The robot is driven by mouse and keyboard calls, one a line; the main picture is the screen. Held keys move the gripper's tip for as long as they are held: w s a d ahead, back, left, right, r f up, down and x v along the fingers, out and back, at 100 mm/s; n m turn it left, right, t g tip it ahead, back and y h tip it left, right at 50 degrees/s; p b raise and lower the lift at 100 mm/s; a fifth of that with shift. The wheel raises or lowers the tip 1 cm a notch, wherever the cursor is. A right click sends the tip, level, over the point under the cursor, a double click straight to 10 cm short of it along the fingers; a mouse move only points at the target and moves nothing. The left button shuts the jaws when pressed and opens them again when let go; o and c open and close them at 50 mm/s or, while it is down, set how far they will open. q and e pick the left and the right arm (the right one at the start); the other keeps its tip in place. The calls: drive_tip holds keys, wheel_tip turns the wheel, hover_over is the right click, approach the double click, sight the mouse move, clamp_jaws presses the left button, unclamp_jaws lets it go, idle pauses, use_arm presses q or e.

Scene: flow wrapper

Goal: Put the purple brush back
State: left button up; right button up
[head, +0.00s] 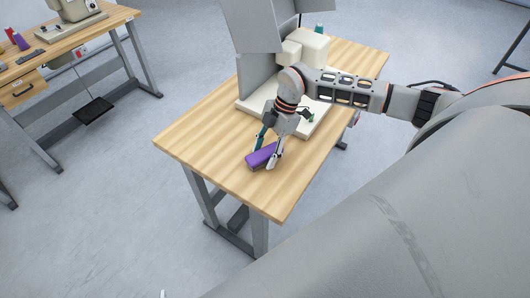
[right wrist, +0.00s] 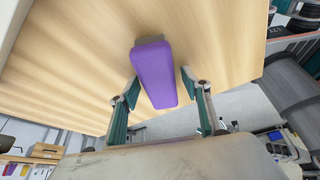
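The purple brush (head: 260,156) is a block-like piece at the near part of the wooden table, close to its front edge. In the right wrist view the purple brush (right wrist: 154,75) lies between the two fingers of my right gripper (right wrist: 160,86). A narrow gap shows on each side of the brush, so the gripper looks open around it. In the head view my right gripper (head: 265,150) reaches down over the brush with a finger on either side. Whether the brush touches the tabletop is hard to tell. My left gripper is not in view.
A grey and cream machine (head: 257,75) stands on a light base behind my right gripper. The wooden table (head: 200,130) is bare to the left of the brush. Another workbench (head: 70,40) with a machine and small items stands at the upper left, across open floor.

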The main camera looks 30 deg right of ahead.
drive_tip(key=v, duration=1.2)
drive_tip(key=shift+r+b, duration=0.25)
drive_tip(key=shift+b, duration=0.1)
